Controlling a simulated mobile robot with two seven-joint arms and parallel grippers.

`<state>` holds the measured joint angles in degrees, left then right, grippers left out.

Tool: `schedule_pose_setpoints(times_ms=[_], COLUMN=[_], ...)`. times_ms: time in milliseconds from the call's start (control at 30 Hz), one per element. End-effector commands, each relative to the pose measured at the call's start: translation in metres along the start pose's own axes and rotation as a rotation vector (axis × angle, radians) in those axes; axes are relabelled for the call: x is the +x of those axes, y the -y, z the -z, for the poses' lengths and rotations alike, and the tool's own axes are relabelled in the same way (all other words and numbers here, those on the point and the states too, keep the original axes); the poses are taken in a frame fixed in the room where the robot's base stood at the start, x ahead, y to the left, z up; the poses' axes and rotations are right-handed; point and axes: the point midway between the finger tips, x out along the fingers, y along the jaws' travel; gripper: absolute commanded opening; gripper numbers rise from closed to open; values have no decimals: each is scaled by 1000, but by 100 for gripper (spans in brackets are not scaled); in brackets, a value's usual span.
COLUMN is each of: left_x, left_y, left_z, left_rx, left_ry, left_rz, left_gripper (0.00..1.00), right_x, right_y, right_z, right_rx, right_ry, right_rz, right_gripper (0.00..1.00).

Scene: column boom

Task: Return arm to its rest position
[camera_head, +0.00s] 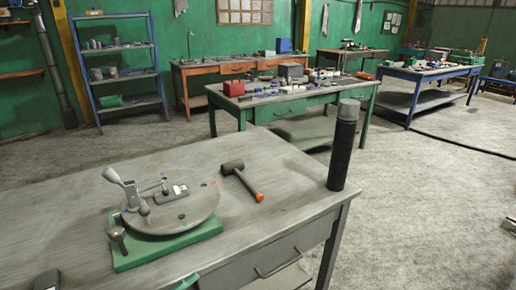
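On the near grey workbench (70,215), a round grey disc (190,215) sits on a green base plate (135,255). A grey upright lever with a rounded knob (113,175) stands at the disc's left side, tilted up and left. A small dark block with a light label (172,193) lies on the disc. A short dark knob or handle (118,236) stands at the plate's left edge. I cannot tell whether any of these is the task's arm.
A mallet with an orange handle end (243,180) lies right of the disc. A tall black cylinder with a grey cap (343,148) stands at the bench's right corner. The bench's left side is mostly bare. Other benches and a blue shelf (117,70) stand behind, with open floor between.

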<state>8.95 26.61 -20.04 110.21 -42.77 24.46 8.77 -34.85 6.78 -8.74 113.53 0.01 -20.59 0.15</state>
Motion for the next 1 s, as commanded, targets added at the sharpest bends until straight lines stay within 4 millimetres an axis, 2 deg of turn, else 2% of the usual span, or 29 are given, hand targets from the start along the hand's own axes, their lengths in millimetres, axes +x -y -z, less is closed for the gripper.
schedule_pose_setpoints(times_ms=[167, 300, 400, 500, 600, 700, 800, 1000], left_x=[-52, -109, -156, -198, -230, -250, -260, -262], left_y=[-41, -90, -132, -169, -197, -215, -224, -226], left_z=[-26, -38, -35, -22, -7, 6, 12, 14], left_rx=[-326, -576, -751, -903, -1014, -1087, -1124, -1132], left_ry=[333, 613, 814, 983, 1107, 1186, 1223, 1232], left_rz=[109, 148, 152, 143, 128, 116, 109, 106], left_gripper=[55, 55, 55, 55, 55, 55, 55, 55], right_x=[-4, -6, -7, -8, -8, -8, -8, -8], right_y=[-2, -2, -3, -4, -4, -4, -4, -4], right_z=[12, 20, 26, 31, 34, 36, 36, 35], right_rx=[-5, -7, -9, -10, -11, -12, -12, -11], right_ry=[-21, -36, -47, -56, -62, -65, -65, -63], right_rz=[-3, -5, -6, -8, -9, -9, -10, -10], right_gripper=[0, 0, 0, 0, 0, 0, 0, 0])
